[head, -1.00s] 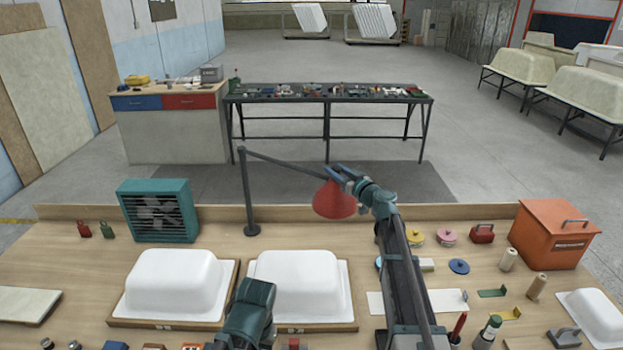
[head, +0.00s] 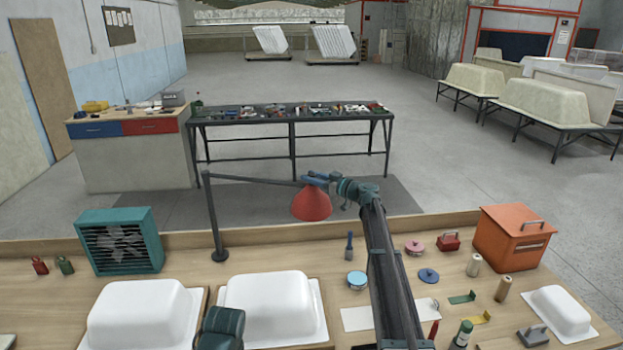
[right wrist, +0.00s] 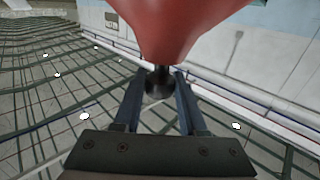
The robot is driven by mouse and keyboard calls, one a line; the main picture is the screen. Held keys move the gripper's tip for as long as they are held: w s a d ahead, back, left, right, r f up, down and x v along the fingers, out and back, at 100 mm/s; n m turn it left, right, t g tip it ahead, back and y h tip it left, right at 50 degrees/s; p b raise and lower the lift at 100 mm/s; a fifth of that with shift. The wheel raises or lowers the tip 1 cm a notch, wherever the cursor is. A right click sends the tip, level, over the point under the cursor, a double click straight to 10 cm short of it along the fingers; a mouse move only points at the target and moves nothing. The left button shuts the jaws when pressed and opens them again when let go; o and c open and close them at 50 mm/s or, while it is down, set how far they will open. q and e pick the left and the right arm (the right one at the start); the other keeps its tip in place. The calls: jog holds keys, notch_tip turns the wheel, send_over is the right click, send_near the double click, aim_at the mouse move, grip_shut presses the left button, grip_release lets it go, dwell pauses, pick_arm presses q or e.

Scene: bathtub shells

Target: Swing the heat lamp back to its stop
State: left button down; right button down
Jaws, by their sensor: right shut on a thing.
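The heat lamp has a dark post (head: 212,215) on a round base (head: 220,256) near the back of the bench. A thin bar (head: 255,181) runs right from the post top to a red shade (head: 311,205), which hangs near the bench's back edge. My right gripper (head: 316,179) is at the top of the shade. In the right wrist view, its blue fingers (right wrist: 159,90) are shut on a dark knob (right wrist: 158,84) below the red shade (right wrist: 178,25). A teal part of my left arm shows at the bottom of the head view; its fingers do not.
Two white tub shells (head: 145,315) (head: 272,305) sit in front of the lamp. A teal fan heater (head: 118,241) stands left of the post, an orange box (head: 514,238) at the far right. Behind the bench is open floor, then a dark table (head: 292,115).

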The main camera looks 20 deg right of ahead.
jog(key=c, duration=0.9)
grip_release()
jog(key=shift+w+d+r, duration=0.2)
jog(key=shift+w+d, duration=0.05)
jog(key=shift+w, duration=0.1)
jog(key=o, duration=0.4)
jog(key=shift+w+f, duration=0.15)
jog(key=shift+f, duration=0.05)
jog(key=shift+o, duration=0.2)
jog(key=shift+s, duration=0.2)
jog(key=shift+s+d, duration=0.1)
jog(key=shift+s, duration=0.15)
jog(key=v, duration=1.3)
